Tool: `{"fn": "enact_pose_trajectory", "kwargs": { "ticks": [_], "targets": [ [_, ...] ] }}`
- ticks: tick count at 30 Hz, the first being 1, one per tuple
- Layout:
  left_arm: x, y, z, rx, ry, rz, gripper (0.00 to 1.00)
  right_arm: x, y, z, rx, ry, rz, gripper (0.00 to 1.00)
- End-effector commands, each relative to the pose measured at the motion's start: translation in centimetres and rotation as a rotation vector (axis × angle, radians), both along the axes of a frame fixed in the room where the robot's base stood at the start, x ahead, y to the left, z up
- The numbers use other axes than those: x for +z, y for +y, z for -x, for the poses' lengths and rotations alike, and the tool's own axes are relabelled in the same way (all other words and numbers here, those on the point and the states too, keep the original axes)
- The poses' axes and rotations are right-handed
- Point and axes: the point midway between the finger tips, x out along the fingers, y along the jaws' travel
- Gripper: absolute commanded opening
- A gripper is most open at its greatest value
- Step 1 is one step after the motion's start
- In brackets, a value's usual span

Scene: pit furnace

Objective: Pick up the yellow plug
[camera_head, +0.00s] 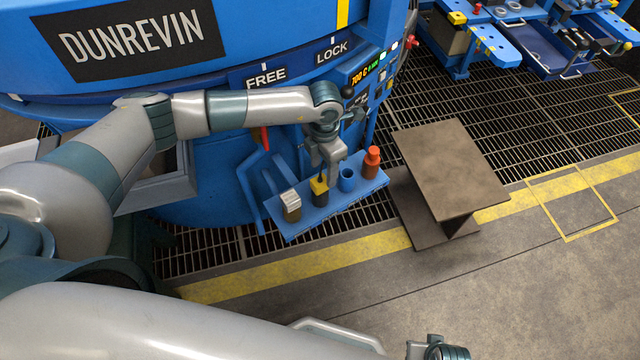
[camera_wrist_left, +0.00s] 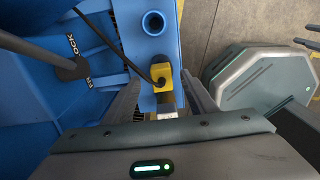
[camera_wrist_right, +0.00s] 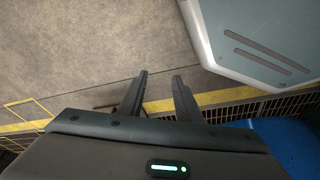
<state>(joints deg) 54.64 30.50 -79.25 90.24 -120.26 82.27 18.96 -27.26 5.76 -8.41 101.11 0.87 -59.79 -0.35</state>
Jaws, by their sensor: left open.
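The yellow plug (camera_head: 319,186) stands on the blue shelf (camera_head: 283,228) at the front of the blue furnace, with a dark lower part. My left gripper (camera_head: 326,168) is above it, pointing down and partly covering it. In the left wrist view the yellow plug (camera_wrist_left: 162,76) with a black cord lies between the two open fingers; I cannot tell whether they touch it. My right gripper (camera_wrist_right: 159,75) is open and empty in the right wrist view, over the floor.
On the shelf, a silver-topped block (camera_head: 291,206) stands left of the plug; a blue cup (camera_head: 346,180) and an orange bottle (camera_head: 371,161) stand right. A brown stand (camera_head: 450,170) is farther right. A grating (camera_head: 510,110) covers the floor behind.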

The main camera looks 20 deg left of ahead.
Motion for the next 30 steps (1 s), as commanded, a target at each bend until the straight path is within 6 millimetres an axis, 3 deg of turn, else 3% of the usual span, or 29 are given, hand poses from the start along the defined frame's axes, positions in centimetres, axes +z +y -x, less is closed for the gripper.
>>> {"fn": "enact_pose_trajectory", "kwargs": {
  "ticks": [5,18,24,30],
  "targets": [
    [-0.9,0.2,0.3,0.0,0.001,-0.001,0.52,0.2,0.1,-0.1,0.001,-0.002,0.0,0.31],
    [-4.5,0.6,1.0,0.0,0.001,-0.001,0.52,5.8,0.2,-0.4,-0.001,-0.013,0.002,0.31],
    [-5.2,0.6,1.0,0.0,0.0,0.0,0.52,7.5,0.2,-0.2,-0.002,-0.015,0.002,0.31],
    [-5.2,0.6,1.0,0.0,0.0,0.0,0.52,7.8,0.2,-0.1,-0.002,-0.013,0.002,0.31]
  ]
}}
